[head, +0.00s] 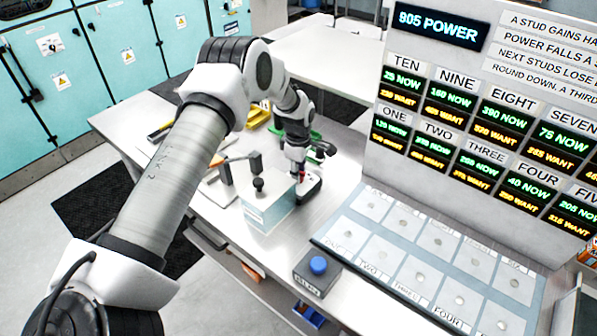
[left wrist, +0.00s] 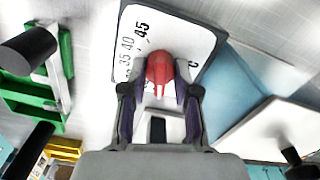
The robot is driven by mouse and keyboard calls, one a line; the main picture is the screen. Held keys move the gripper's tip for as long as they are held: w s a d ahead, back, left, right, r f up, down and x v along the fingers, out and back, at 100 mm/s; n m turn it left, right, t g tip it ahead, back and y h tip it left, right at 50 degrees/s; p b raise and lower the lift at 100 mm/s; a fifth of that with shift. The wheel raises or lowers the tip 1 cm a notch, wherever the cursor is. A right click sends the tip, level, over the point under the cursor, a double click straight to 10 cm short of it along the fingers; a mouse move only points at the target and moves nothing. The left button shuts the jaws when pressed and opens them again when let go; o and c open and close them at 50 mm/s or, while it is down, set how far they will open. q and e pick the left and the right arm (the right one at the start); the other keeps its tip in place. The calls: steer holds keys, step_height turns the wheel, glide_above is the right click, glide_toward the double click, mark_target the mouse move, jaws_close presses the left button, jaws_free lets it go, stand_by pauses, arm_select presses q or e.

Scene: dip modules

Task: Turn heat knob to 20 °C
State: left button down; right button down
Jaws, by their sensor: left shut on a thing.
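The heat knob (left wrist: 160,70) is red and stands on a white dial plate (left wrist: 185,38) with dark edges. The figures 35, 40 and 45 show left of the knob in the left wrist view; the rest of the scale is hidden or out of view, and I cannot read the knob's setting. My left gripper (left wrist: 160,95) is shut on the knob, one finger on each side. In the head view my left gripper (head: 299,168) points down at the heat unit (head: 312,187), with a bit of red showing between its fingers. My right gripper is not in view.
A pale blue-and-white box (head: 268,210) with a dark knob on top stands just left of the heat unit. Green (left wrist: 65,60) and yellow trays lie near. A blue button box (head: 318,268) and a module panel (head: 400,240) are in front, with a display board behind.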

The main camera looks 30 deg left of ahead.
arm_select(q)
steer(key=shift+s+f, duration=0.25)
steer(key=c, duration=0.9)
jaws_free()
steer(key=shift+o, duration=0.2)
steer(key=shift+w+a, duration=0.15)
steer(key=shift+r, duration=0.1)
step_height(320, 180, up, 12)
